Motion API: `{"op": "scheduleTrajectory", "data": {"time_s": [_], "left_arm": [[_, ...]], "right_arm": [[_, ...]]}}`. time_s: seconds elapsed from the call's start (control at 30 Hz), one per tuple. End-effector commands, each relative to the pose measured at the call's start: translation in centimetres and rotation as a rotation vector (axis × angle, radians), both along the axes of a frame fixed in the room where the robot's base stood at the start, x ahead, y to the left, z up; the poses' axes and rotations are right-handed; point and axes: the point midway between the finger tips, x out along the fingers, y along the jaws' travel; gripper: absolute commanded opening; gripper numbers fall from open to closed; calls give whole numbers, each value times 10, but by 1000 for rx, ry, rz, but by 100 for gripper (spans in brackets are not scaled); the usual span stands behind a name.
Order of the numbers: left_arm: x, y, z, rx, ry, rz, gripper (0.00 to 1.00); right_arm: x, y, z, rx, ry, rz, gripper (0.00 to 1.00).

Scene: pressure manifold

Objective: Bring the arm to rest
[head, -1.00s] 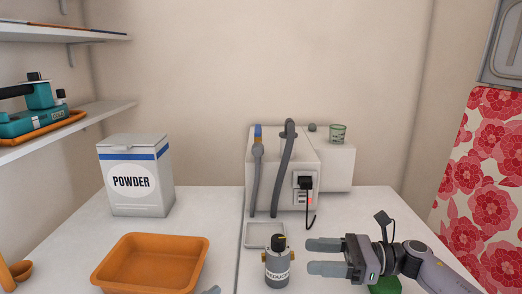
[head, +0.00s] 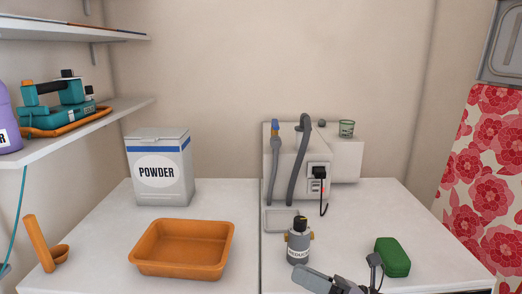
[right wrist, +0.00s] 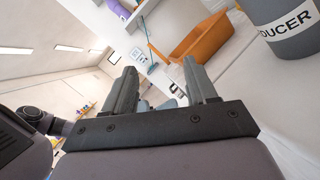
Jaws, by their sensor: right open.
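My right gripper (right wrist: 160,88) is open and empty in the right wrist view, with its two grey fingers apart. In the head view a grey finger of it (head: 316,278) shows at the bottom edge, in front of the reducer bottle. The grey reducer bottle (head: 299,243) with a dark top stands upright on the white counter. In the right wrist view the bottle (right wrist: 286,30) is at the upper right, outside the fingers. My left gripper is not in the head view.
An orange tray (head: 182,266), a powder box (head: 159,180) and an orange scoop (head: 45,250) are on the left of the counter. A white manifold unit (head: 320,155) with grey hoses stands behind the bottle. A green block (head: 393,257) lies right of the bottle.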

Motion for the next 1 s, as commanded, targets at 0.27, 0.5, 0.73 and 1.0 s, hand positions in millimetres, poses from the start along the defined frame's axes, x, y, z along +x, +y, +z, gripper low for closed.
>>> {"op": "scheduleTrajectory", "data": {"time_s": [0.27, 0.5, 0.73, 1.0], "left_arm": [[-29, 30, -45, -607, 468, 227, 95], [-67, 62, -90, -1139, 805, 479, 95], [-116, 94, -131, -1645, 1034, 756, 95], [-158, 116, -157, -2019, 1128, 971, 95]], "right_arm": [[-30, -14, -57, 460, 669, -207, 57], [-76, -48, -123, 902, 1228, -407, 57], [-151, -85, -186, 1363, 1685, -634, 57], [-221, -108, -223, 1724, 1942, -832, 57]]}}
